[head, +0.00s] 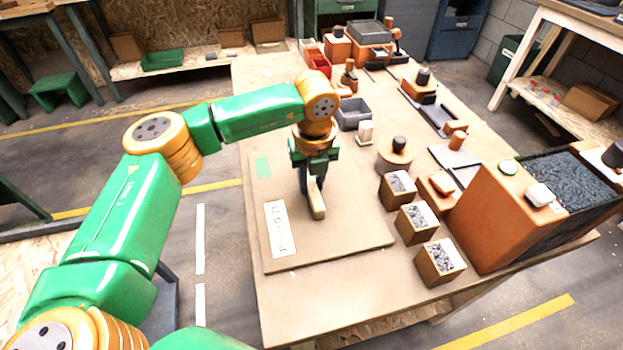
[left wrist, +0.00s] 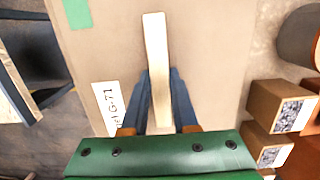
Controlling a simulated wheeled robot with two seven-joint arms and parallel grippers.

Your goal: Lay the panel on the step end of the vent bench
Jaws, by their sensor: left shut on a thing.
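The panel (head: 345,240) is a large flat tan board at the near left of the bench top (head: 300,320). It has a white printed label (head: 280,228) and a green patch (head: 263,167). My left gripper (head: 314,188) is over the middle of the panel, shut on a pale wooden bar (head: 317,207) that looks like its handle. In the left wrist view the bar (left wrist: 157,60) runs between the fingers above the panel (left wrist: 205,50). Whether the panel touches the bench top cannot be told. My right gripper is not in view.
Several small tan boxes with speckled grey tops, one the near box (head: 440,262), stand close to the panel's right edge. A large orange bin (head: 500,220) of dark material is beyond them. A grey tray (head: 352,113) and a round block (head: 394,158) stand behind.

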